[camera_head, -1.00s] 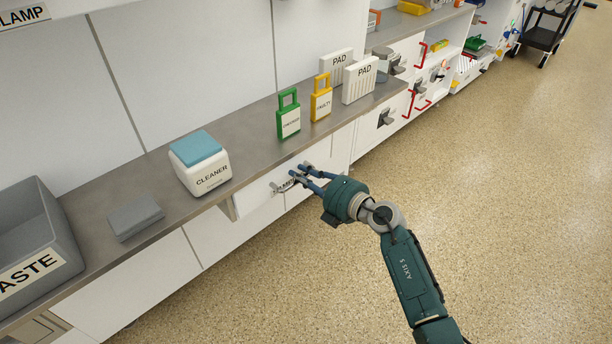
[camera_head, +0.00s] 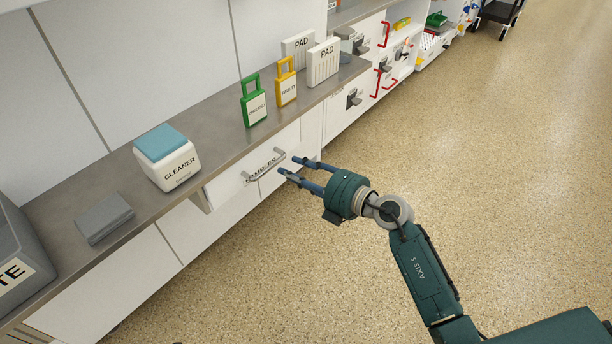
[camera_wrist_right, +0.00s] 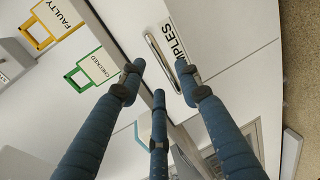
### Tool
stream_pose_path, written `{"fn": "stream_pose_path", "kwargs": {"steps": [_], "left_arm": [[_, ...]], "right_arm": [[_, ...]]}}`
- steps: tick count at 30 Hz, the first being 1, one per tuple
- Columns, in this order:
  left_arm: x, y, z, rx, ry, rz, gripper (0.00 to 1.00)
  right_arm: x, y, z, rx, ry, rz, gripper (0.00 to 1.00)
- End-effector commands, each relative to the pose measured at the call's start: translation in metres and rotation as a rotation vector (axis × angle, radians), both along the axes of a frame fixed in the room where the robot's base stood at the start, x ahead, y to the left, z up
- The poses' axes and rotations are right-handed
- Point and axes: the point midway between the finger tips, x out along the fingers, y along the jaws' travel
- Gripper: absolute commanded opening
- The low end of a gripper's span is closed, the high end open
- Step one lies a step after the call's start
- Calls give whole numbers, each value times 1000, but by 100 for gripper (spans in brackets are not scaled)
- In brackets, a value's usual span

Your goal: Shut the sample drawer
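The sample drawer (camera_head: 229,186) is a white front under the counter, with a metal bar handle (camera_head: 265,168) and a label reading SAMPLES. Its left side shows a narrow strip, so the front stands a little out from the cabinet. My right gripper (camera_head: 290,166) is open and empty, its blue fingers pointing at the drawer just right of the handle and seemingly apart from it. In the right wrist view the spread fingertips (camera_wrist_right: 163,76) lie near the handle (camera_wrist_right: 160,53) and label (camera_wrist_right: 180,38). My left gripper is out of view.
On the counter (camera_head: 215,135) stand a cleaner box (camera_head: 168,160), a grey block (camera_head: 104,218), a green tag (camera_head: 254,102), a yellow tag (camera_head: 286,83) and two pads (camera_head: 322,65). A waste bin (camera_head: 15,260) is at left. The floor (camera_head: 480,170) at right is clear.

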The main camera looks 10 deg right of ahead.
Motion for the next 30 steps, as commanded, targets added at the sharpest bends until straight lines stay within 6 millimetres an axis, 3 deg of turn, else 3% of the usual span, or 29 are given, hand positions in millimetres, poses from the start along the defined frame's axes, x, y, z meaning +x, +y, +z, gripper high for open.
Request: {"fn": "stream_pose_path", "kwargs": {"steps": [3, 9, 26, 30], "left_arm": [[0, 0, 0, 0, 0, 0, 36], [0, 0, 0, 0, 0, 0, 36], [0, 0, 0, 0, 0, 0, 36], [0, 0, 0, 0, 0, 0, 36]], "right_arm": [[-17, -12, 4, -1, 2, 1, 34], [-31, -23, 8, 0, 1, 2, 34], [-32, -23, 10, 10, -2, -1, 34], [-31, -26, 30, 150, -48, -69, 34]]}}
